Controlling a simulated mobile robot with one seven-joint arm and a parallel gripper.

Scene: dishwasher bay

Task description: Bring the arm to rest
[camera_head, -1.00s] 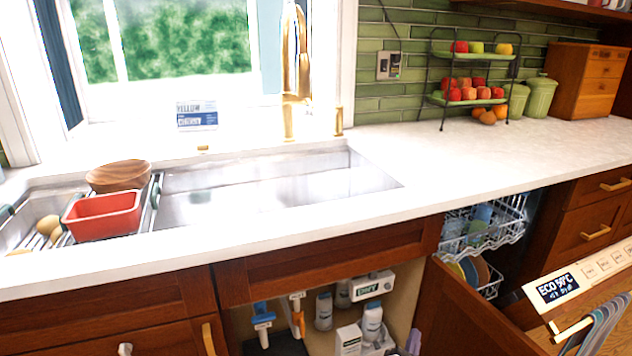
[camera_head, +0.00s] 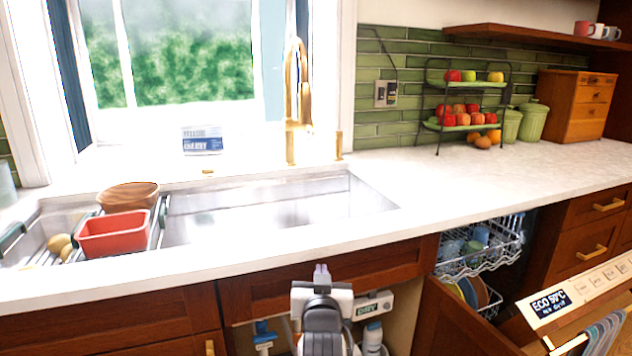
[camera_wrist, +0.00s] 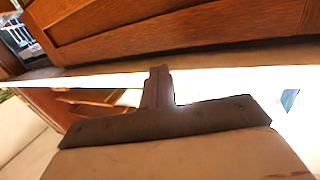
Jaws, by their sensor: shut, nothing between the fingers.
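My gripper (camera_head: 321,272) shows at the bottom middle of the head view, in front of the open cabinet under the sink. Its fingers point up and are together, with nothing between them. In the wrist view the closed fingers (camera_wrist: 159,88) stand in the middle, with wooden cabinet fronts (camera_wrist: 170,30) beyond. My arm link hides part of the cabinet's contents in the head view.
The counter (camera_head: 440,195) with the sink (camera_head: 270,205) runs above my gripper. An open cabinet door (camera_head: 455,320) and the lowered dishwasher door (camera_head: 575,290) stand to the right. The dishwasher's upper rack (camera_head: 480,262) is pulled partly out. Bottles (camera_head: 372,338) stand inside the cabinet.

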